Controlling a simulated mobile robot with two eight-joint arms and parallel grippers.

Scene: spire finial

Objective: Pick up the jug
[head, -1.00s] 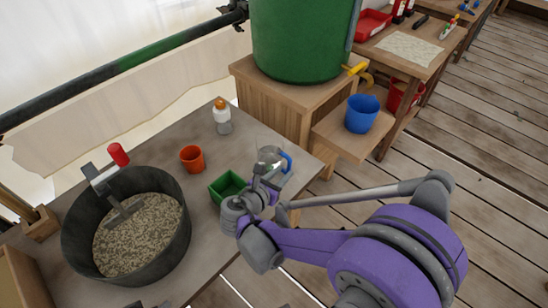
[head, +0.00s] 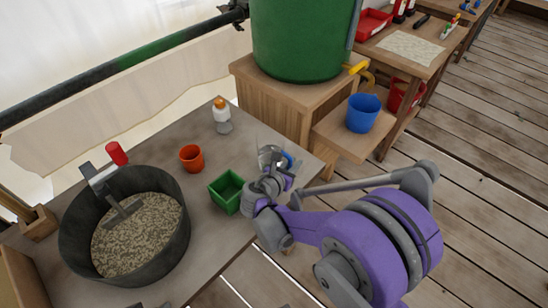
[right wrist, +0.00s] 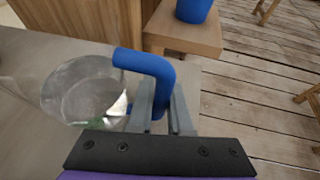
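The jug (head: 268,155) is clear and glassy with a blue handle. It stands upright near the right corner of the grey table (head: 235,150). In the right wrist view the jug body (right wrist: 85,92) is on the left and its blue handle (right wrist: 145,63) points toward my gripper. My right gripper (right wrist: 163,100) is at the handle, with one finger on each side of its lower part. The gap between the fingers is narrow, and I cannot tell whether they press on the handle. My left gripper is not clearly seen.
A green box (head: 227,192) stands close to the jug and my right gripper. An orange cup (head: 191,158), a white bottle (head: 221,117) and a large dark tub (head: 75,235) of grain are farther left. A wooden stand (head: 285,100) with a green barrel is behind.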

